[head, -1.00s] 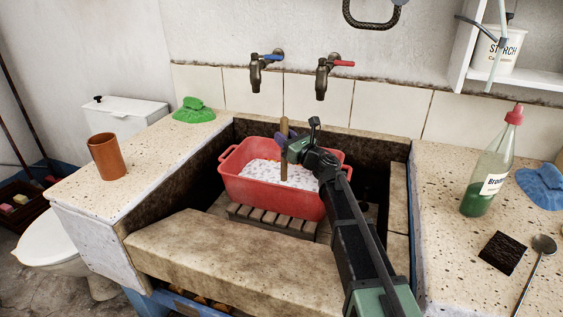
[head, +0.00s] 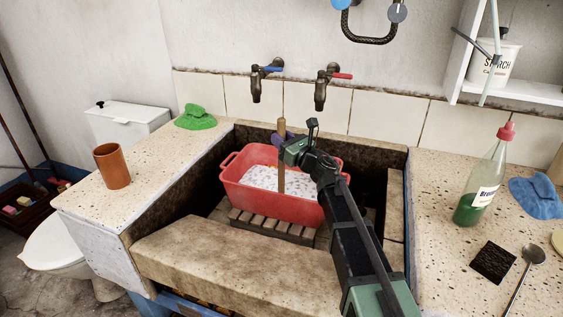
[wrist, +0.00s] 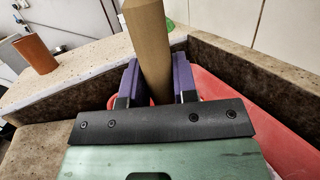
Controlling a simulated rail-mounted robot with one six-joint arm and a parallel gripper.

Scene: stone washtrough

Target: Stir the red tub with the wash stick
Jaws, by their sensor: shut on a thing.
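The red tub (head: 300,208) stands on a slatted wooden rack inside the stone trough, with white speckled contents (head: 262,178) in it. The wash stick (head: 282,160) is a plain brown wooden rod, held nearly upright with its lower end down in the tub's contents. My gripper (head: 282,143) is above the tub, shut on the stick's upper part. In the wrist view the purple fingers (wrist: 157,82) press on both sides of the stick (wrist: 147,40). The stick's lowest tip is hidden in the contents.
Two taps (head: 258,82) stick out from the wall behind the trough. A brown cup (head: 112,167) and green cloth (head: 195,118) are on the left ledge. A bottle (head: 483,180), dark pad (head: 492,262), ladle (head: 535,256) and blue cloth (head: 537,197) are on the right ledge.

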